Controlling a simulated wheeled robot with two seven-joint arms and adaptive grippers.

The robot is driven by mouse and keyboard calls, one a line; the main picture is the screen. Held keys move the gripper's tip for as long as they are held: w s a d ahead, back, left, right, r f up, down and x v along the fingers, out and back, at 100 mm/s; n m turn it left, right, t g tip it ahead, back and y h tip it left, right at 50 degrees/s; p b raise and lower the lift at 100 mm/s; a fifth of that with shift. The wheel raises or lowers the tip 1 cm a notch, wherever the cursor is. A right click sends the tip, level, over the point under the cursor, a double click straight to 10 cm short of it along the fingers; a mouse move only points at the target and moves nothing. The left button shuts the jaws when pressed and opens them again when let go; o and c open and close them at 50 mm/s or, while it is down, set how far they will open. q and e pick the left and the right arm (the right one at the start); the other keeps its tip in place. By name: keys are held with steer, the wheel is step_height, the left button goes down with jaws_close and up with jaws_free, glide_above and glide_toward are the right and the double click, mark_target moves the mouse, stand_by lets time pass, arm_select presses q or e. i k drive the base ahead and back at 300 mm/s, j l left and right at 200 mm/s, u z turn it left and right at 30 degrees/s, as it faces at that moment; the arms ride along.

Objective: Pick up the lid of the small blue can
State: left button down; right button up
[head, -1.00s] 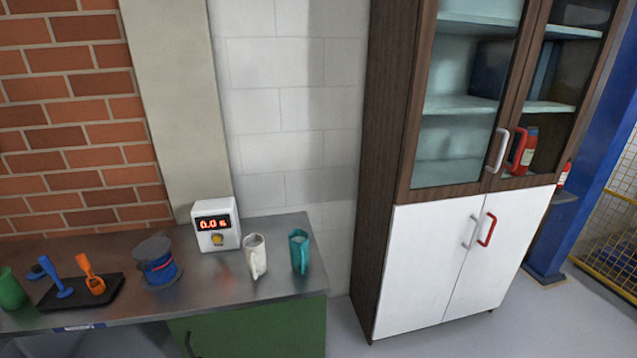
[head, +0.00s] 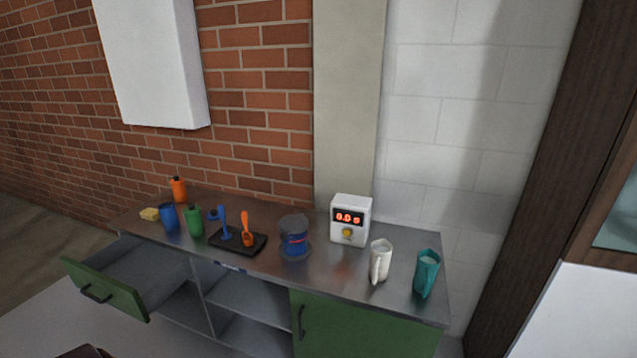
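A smaller-looking blue container (head: 169,218) with a dark top stands farther left, next to a green bottle. I cannot tell for sure which of the two is the small blue can. Neither of my grippers is in view.
The counter (head: 330,285) also holds a white timer (head: 350,220), a white jug (head: 380,262), a teal jug (head: 427,273), a black tray (head: 252,247) with blue and orange tools, a green bottle (head: 194,220) and an orange bottle (head: 178,190). A green drawer (head: 107,290) stands open at left.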

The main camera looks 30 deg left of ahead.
mark_target(213, 216)
steer(key=u, duration=2.15)
